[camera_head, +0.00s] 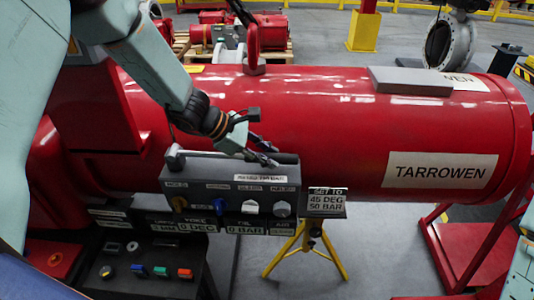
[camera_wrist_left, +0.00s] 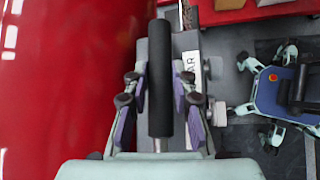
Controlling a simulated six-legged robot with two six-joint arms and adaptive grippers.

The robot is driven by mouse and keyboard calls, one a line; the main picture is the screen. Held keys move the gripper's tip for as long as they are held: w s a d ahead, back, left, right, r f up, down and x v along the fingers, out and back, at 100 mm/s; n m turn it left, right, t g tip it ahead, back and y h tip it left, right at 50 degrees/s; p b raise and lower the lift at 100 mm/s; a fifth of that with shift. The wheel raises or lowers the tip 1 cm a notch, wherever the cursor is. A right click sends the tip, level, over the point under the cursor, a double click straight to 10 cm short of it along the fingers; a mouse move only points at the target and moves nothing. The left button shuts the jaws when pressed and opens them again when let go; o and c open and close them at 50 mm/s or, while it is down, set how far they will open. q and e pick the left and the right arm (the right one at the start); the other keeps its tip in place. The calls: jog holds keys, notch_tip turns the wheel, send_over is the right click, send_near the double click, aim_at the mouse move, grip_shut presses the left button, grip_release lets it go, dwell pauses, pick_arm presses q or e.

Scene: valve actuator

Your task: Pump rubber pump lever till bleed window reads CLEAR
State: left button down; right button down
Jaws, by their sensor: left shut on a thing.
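The pump lever has a black rubber grip (camera_wrist_left: 160,75), seen lengthwise in the left wrist view. In the head view its end (camera_head: 286,158) shows above the grey control box (camera_head: 215,178). My left gripper (camera_head: 262,150) comes down from the upper left. In the left wrist view its fingers (camera_wrist_left: 160,100) lie on both sides of the grip, shut on it. The box front has an orange-yellow knob, a blue one, a white one and a grey one. Below them, readouts show 0 DEG (camera_head: 198,226) and 0 BAR (camera_head: 247,230). I cannot make out the bleed window's reading. My right gripper is not in view.
A large red cylinder (camera_head: 330,120) marked TARROWEN lies behind the box. A sign (camera_head: 327,200) reads SET TO 45 DEG 50 BAR, above a yellow tripod (camera_head: 305,250). A black button console (camera_head: 150,265) stands at lower left. Grey floor is free right of the tripod.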

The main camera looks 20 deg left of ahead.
pick_arm(q)
jog(key=shift+w+r, duration=0.1)
jog(key=shift+r, duration=0.2)
notch_tip(320, 180, up, 10)
jog(key=a+t+h+b, duration=0.1)
jog(key=a+h+b, duration=0.1)
jog(key=h, duration=0.2)
jog(key=shift+s+a+n+t+h, duration=0.35)
jog(key=shift+s+n+t+h, duration=0.05)
jog(key=c, duration=1.1)
grip_release()
jog(key=shift+f, duration=0.1)
